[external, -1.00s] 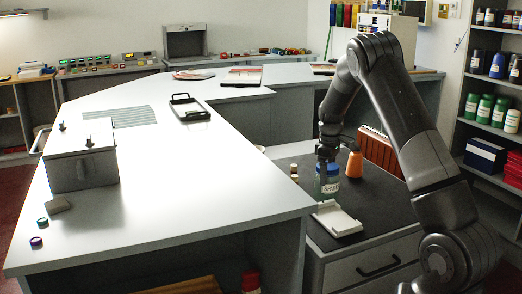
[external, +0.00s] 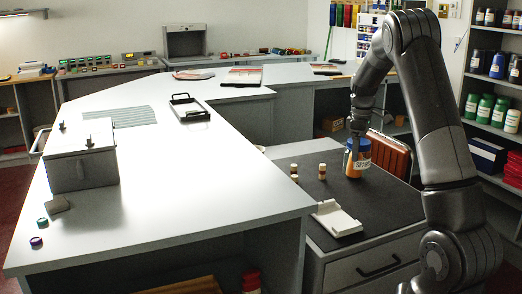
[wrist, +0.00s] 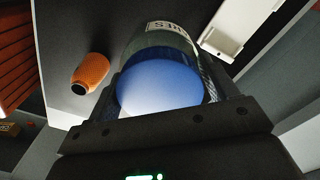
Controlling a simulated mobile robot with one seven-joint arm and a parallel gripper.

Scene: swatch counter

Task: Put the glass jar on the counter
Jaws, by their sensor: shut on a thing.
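The glass jar (external: 358,160) has a blue lid and a white label with dark letters. My gripper (external: 355,143) is shut on it from above. In the wrist view the blue lid (wrist: 158,85) sits between the two fingers. The jar is upright over the dark-topped cabinet (external: 385,205), apparently lifted, though the gap below it is hard to judge. An orange bottle shows behind and through the jar; it stands clear of the jar in the wrist view (wrist: 91,72). The long pale counter (external: 190,185) is to the left, its near right part bare.
Two small brown bottles with pale caps (external: 322,172) and a white tray (external: 337,218) are on the cabinet. The counter holds a grey lidded box (external: 82,165), a black-handled tray (external: 188,108), a striped mat (external: 128,115) and small pots (external: 36,242).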

